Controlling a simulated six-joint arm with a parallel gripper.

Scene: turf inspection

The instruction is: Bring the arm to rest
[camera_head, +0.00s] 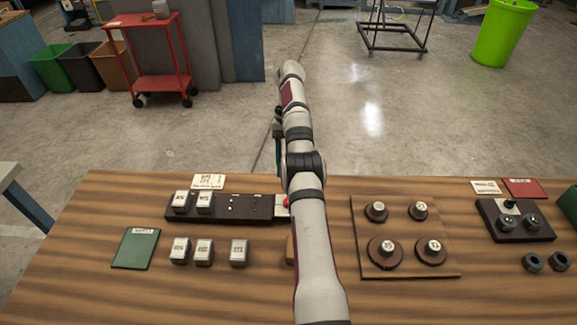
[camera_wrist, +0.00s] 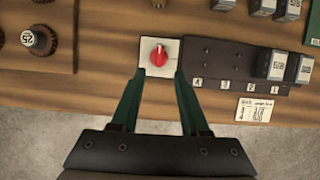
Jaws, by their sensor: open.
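My gripper (camera_wrist: 159,74) is open and empty, its two green fingers apart in the wrist view. A red knob (camera_wrist: 159,54) on a pale square plate (camera_wrist: 150,68) shows just beyond and between the fingertips; the height gap is hard to tell. In the head view my arm stretches from the bottom edge over the table and past its far edge. A green finger of my gripper (camera_head: 278,150) shows beside the arm; the rest is hidden behind it. The red knob (camera_head: 286,202) peeks out at the arm's left side.
On the wooden table (camera_head: 90,290), a black rack (camera_head: 240,207) with grey labelled blocks stands left of my arm, more blocks in front. Right of it lie a wooden board (camera_head: 361,240) with several round pieces and a black stand (camera_head: 520,228). Open floor (camera_head: 230,135) lies beyond the table.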

